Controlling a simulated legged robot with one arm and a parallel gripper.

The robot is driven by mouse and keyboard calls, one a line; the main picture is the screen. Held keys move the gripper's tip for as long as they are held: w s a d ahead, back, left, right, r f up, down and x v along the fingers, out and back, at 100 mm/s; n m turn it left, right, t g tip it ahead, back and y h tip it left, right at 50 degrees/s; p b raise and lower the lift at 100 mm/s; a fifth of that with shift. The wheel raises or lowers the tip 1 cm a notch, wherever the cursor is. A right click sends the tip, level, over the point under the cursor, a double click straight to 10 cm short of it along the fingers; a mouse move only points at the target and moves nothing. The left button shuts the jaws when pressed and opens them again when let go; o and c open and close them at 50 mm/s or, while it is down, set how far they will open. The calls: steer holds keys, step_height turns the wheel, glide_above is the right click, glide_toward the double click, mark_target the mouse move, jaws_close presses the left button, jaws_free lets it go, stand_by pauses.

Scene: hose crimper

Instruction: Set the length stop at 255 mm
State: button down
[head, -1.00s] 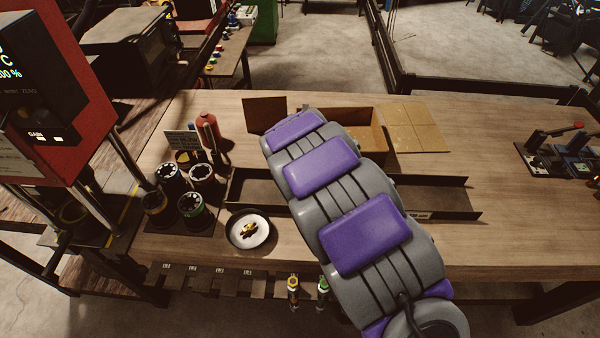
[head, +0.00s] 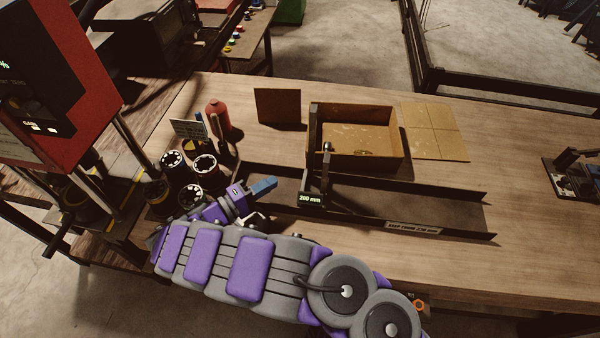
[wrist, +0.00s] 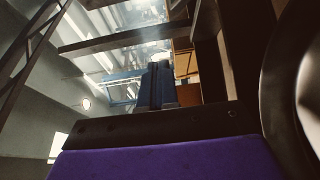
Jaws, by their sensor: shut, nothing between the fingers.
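The length stop (head: 321,160) is a dark upright bracket across the black trough (head: 430,212). Its small display (head: 311,198) reads 200 mm. The trough lies along the bench and its front wall carries a pale label (head: 413,228), too small to read surely. My gripper (head: 263,187) is shut and empty, its blue tip over the trough's left part, left of the stop and apart from it. The wrist view shows a dark blue finger shape (wrist: 155,85); the stop is not clearly seen there.
An open cardboard box (head: 365,155) stands behind the trough. A flat cardboard sheet (head: 435,130) lies to its right. Dark cylindrical dies (head: 204,164), a red bottle (head: 218,118) and the red machine (head: 60,90) are at left. The bench at right is mostly clear.

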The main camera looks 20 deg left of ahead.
mark_target(312, 167)
steer(key=shift+w+d+f, duration=0.1)
steer(key=shift+w+f, duration=0.05)
steer(key=shift+w, duration=0.5)
steer(key=shift+w+d+f, duration=0.1)
steer(key=shift+w, duration=0.5)
steer(key=w+d, duration=0.2)
steer(key=d, duration=0.1)
steer(key=w+d, duration=0.2)
steer(key=d, duration=0.1)
steer(key=w+d+r+b, duration=0.1)
steer(key=w+d, duration=0.1)
steer(key=shift+d, duration=0.4)
steer(key=shift+w+f, duration=0.2)
steer(key=shift+w, duration=0.1)
steer(key=shift+a+f, duration=0.1)
steer(key=shift+a, duration=0.45)
steer(key=shift+d+r, duration=0.15)
steer(key=shift+d, duration=0.6)
steer(key=shift+d+r, duration=0.15)
steer(key=shift+d, duration=0.6)
steer(key=shift+w+a+f+b, duration=0.15)
steer(key=shift+a+f+b, duration=0.25)
steer(key=shift+b, duration=0.3)
steer(key=shift+r, duration=0.1)
